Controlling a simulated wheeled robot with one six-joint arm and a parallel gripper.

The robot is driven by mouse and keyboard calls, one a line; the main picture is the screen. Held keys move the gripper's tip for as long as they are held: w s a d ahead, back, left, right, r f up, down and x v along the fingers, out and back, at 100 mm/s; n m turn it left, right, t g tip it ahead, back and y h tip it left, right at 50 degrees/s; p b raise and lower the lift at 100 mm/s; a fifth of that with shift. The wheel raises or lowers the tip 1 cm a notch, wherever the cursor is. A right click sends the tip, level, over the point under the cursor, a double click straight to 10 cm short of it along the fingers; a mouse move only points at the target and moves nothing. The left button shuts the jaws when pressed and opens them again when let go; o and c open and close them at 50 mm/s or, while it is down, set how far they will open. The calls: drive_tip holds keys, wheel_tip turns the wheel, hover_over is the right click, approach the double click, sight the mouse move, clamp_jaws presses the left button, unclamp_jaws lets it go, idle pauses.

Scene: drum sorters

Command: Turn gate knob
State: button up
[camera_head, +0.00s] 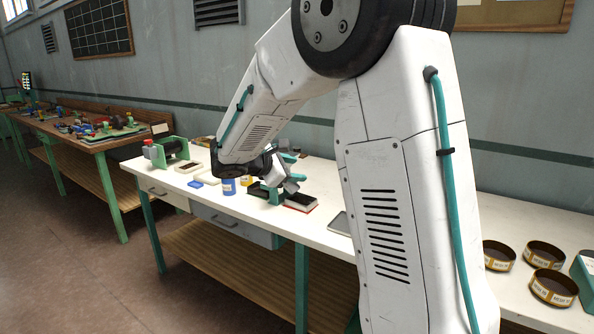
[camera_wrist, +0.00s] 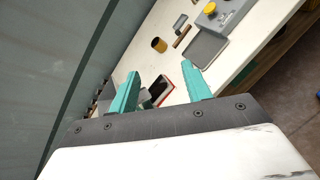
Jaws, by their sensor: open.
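My gripper (camera_head: 284,178) is open and empty over the white workbench, its teal fingers apart; it also shows in the wrist view (camera_wrist: 160,84). A black pad with a red edge (camera_head: 300,203) lies on the bench close by; in the wrist view the pad (camera_wrist: 160,91) shows between the fingers, beyond them. A yellow knob (camera_wrist: 210,8) sits on a grey box (camera_wrist: 228,16) at the top of the wrist view. A dark drum in green end frames (camera_head: 172,150) stands at the bench's far end, with a red part at its left. I cannot tell which part is the gate knob.
A grey tray (camera_wrist: 207,47), a brown stick (camera_wrist: 183,37) and a yellowish cup (camera_wrist: 159,44) are on the bench. Several round tins (camera_head: 553,288) stand at right. The wall is behind the bench.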

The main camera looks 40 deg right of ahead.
drive_tip(key=shift+s+a+r+m+g+y, duration=0.15)
drive_tip(key=shift+s+m, duration=0.1)
drive_tip(key=shift+s, duration=0.4)
drive_tip(key=shift+s+a+r+m+g+y, duration=0.15)
drive_tip(key=shift+s+m, duration=0.1)
drive_tip(key=shift+s, duration=0.35)
